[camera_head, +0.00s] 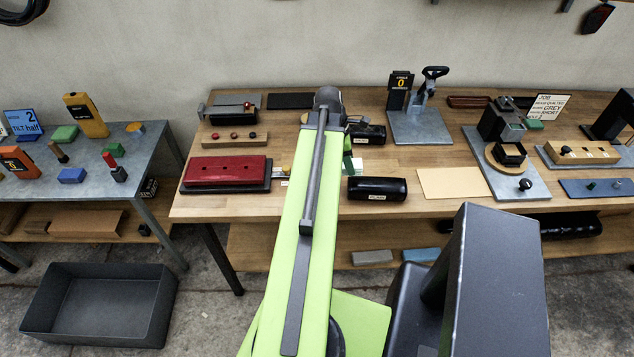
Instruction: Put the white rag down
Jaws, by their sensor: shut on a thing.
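My lime-green arm reaches away over the long wooden workbench (420,157), and its dark end joint is above the bench. My gripper (349,157) is mostly hidden behind this arm; only a small green part shows at its right side. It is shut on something. A small pale patch beside it, just above the black case, looks like part of the white rag (357,165). The rest of the rag is hidden, and I cannot tell whether it touches the bench.
A red box (226,171) stands left of my arm, a black labelled case (377,189) right of it. A tan sheet (453,182) lies further right. A metal press (420,122) stands behind. Bare wood shows between these. A grey bin (100,305) is on the floor.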

